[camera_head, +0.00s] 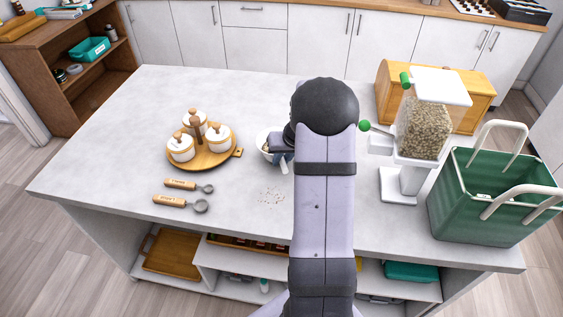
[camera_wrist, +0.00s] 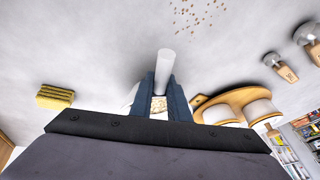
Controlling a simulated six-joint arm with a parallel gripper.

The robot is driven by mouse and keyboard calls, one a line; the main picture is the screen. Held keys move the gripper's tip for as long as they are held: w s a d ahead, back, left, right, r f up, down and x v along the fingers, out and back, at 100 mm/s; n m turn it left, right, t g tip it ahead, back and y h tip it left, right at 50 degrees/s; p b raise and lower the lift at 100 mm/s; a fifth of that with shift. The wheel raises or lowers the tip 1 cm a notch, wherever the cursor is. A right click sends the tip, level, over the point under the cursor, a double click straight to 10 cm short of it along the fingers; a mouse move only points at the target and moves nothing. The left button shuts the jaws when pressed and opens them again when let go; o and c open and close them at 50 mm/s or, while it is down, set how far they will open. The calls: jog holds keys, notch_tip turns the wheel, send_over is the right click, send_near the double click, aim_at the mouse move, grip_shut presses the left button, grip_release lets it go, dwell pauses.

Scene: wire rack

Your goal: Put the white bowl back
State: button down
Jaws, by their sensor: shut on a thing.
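The white bowl (camera_head: 265,146) is near the middle of the counter in the head view, mostly hidden behind my gripper (camera_head: 283,157) and arm. In the wrist view, part of the white bowl (camera_wrist: 130,101) shows beside my gripper (camera_wrist: 163,85). Pale grain-like contents show between the fingers. The fingers are shut on a white, rod-like handle (camera_wrist: 166,62) that points toward the scattered grains. It appears to belong to the bowl, though the join is hidden. I cannot tell whether the bowl touches the counter.
A wooden tray with lidded jars (camera_head: 201,157) stands left, with two measuring spoons (camera_head: 187,203) before it. Grains (camera_head: 270,197) lie scattered on the counter. A grain dispenser (camera_head: 425,130), bread box (camera_head: 385,90) and green basket (camera_head: 480,205) stand right. A yellow sponge (camera_wrist: 55,96) lies nearby.

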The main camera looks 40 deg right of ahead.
jog(key=shift+f, duration=0.9)
jog(key=shift+f, duration=0.15)
jog(key=c, duration=1.7)
grip_release()
jog(key=shift+r, duration=0.25)
jog(key=b+v, duration=0.2)
jog(key=v, duration=1)
jog(key=shift+f, duration=0.1)
